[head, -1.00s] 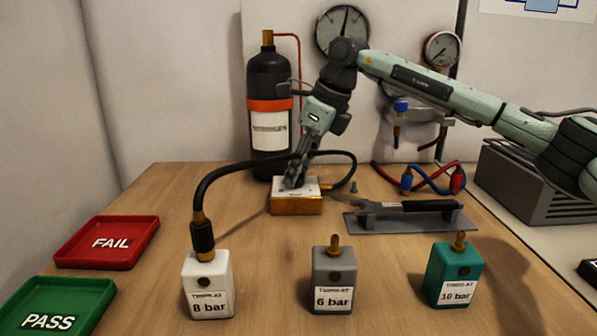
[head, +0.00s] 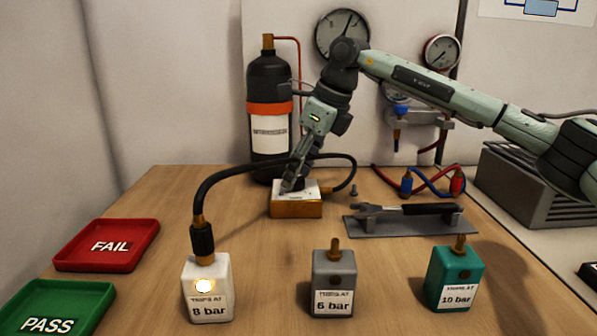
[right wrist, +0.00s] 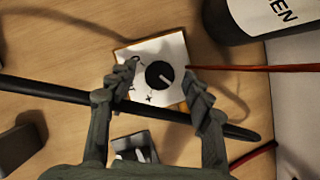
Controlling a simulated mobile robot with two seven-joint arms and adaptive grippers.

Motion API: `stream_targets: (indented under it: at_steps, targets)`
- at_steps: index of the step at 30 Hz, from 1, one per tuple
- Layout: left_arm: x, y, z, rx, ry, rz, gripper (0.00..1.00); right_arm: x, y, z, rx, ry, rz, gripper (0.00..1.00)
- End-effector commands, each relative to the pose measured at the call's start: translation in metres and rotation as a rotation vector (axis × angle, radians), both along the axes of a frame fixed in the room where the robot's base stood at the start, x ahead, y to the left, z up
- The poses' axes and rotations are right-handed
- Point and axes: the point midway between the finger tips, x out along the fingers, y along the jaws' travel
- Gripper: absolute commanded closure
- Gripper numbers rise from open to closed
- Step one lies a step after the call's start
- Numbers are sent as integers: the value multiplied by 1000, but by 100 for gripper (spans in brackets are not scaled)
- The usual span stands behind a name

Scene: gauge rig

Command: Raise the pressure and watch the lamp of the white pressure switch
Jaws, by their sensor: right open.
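The white pressure switch (head: 207,298), labelled 8 bar, stands upright at the front left. Its round lamp (head: 203,286) glows bright white-yellow. A black hose (head: 232,172) joins its top to the white-topped regulator box (head: 297,207). The box's black knob (right wrist: 159,75) shows in the right wrist view. My right gripper (head: 287,187) is over the box, its open fingers on either side of the knob; contact is unclear. The large gauge (head: 342,36) on the panel has its needle pointing up and slightly right. My left gripper is not in view.
Grey 6 bar (head: 333,284) and green 10 bar (head: 454,279) switches stand to the right. Red FAIL (head: 85,262) and green PASS (head: 40,297) trays lie at left. A wrench (head: 415,208) rests on a grey holder. A black gas bottle (head: 269,75) stands behind.

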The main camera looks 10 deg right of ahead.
Motion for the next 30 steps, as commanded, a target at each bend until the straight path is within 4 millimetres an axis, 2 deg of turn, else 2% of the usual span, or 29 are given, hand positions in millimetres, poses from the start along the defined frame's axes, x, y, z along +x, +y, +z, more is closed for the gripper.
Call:
stream_targets:
  at_steps: [12, 15, 21, 30]
  targets:
    - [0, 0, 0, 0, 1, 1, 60, -19, -24, 77, 3, -5, -1, 49]
    - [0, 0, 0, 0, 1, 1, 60, -23, -29, 91, 2, -3, 0, 49]
    - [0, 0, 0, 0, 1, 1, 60, -28, -34, 106, 1, -2, 1, 49]
    - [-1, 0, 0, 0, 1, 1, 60, -28, -34, 107, 0, -1, 0, 49]
